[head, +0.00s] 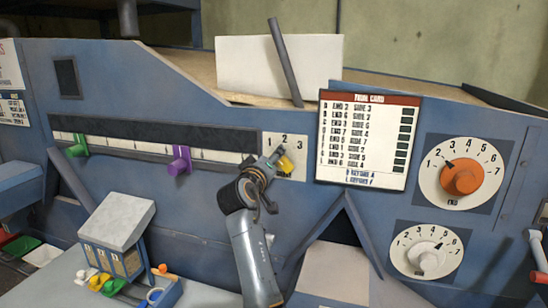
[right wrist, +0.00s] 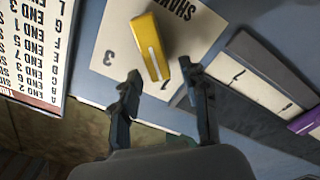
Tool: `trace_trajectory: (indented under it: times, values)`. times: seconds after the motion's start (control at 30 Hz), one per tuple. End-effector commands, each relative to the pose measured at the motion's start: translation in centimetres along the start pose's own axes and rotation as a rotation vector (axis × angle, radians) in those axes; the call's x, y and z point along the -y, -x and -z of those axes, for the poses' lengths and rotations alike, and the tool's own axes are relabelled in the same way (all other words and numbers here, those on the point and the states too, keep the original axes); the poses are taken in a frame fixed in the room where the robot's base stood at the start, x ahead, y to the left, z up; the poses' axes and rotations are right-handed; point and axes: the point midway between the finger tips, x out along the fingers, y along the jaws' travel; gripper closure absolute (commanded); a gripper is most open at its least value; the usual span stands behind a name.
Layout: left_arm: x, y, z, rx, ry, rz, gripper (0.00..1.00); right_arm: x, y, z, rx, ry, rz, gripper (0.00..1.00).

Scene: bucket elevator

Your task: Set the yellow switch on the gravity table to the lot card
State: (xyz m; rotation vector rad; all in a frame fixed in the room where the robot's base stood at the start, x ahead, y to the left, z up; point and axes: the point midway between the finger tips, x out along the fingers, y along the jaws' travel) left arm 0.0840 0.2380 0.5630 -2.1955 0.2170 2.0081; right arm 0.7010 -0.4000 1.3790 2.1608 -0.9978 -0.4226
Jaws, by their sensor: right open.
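In the right wrist view the yellow switch (right wrist: 148,45) is a bar with a white line pointing roughly at the 2. My right gripper (right wrist: 160,75) is open, its fingertips close to the switch, one on each side of its near end; contact cannot be told. It also shows in the head view (head: 275,157). A card headed like "TRIM CARD" (head: 367,178) lists END and SIDE rows. No card readable as "lot card" shows. My left gripper is not in view.
A slotted scale (head: 215,156) with a green slider (head: 77,147) and a purple slider (head: 180,160) lies left of the switch. An orange dial (head: 462,178) and a white dial (head: 424,252) are at the right. A small bin model (head: 115,225) stands lower left.

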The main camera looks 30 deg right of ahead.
Motion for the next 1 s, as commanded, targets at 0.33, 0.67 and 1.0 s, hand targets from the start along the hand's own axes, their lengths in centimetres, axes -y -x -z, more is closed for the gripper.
trace_trajectory:
  times: [0.33,0.67,1.0]
  values:
    - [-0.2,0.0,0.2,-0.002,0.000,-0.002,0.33,0.1,5.2,-0.1,0.001,0.000,0.001,0.55]
    - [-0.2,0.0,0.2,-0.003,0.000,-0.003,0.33,0.0,5.9,-0.1,0.002,0.000,0.000,0.55]
    - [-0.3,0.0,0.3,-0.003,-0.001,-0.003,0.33,0.4,5.9,-0.7,0.007,-0.001,0.009,0.55]
